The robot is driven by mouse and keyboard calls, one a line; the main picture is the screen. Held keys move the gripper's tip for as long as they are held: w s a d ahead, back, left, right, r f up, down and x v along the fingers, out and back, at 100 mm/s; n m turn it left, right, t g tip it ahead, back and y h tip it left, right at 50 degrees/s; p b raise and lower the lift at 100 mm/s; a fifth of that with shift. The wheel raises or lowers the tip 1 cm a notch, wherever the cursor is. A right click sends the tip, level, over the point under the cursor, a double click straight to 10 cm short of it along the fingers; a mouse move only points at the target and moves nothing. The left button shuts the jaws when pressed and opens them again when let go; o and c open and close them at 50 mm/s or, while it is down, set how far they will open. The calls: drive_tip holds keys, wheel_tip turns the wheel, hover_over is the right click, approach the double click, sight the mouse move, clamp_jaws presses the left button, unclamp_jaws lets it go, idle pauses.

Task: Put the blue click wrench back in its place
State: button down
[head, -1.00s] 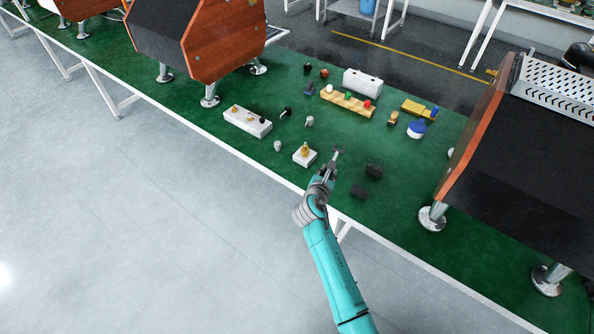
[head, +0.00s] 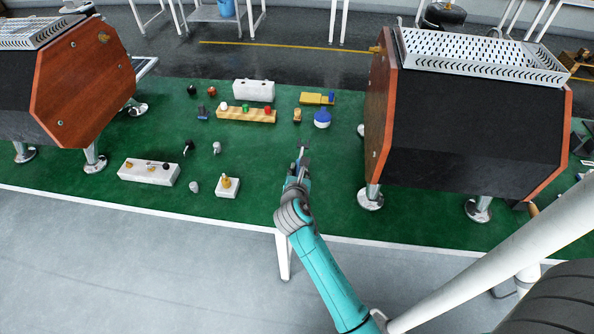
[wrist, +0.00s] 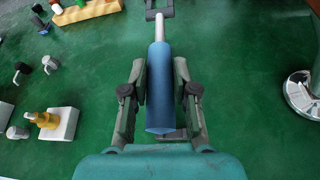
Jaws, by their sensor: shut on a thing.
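My gripper (head: 299,172) is over the green table, left of the right-hand machine. In the wrist view its two fingers (wrist: 158,95) are shut on the blue handle of the click wrench (wrist: 159,85). The wrench's silver shaft (wrist: 159,27) points away from me, toward the far side of the table. A dark bracket-like piece (wrist: 152,14) shows at the shaft's far end, and another dark edge (wrist: 174,134) shows under the near end of the handle. I cannot tell whether the wrench touches either. In the head view the gripper hides most of the wrench.
A white block with a brass piece (head: 228,187) stands left of my gripper. The machine's foot (head: 370,199) stands close on the right.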

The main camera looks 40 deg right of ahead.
drive_tip(key=shift+f, duration=4.2)
drive_tip(key=shift+f, duration=0.25)
drive_tip(key=c, duration=0.8)
unclamp_jaws()
drive_tip(key=v, duration=1.2)
drive_tip(key=shift+s, duration=0.1)
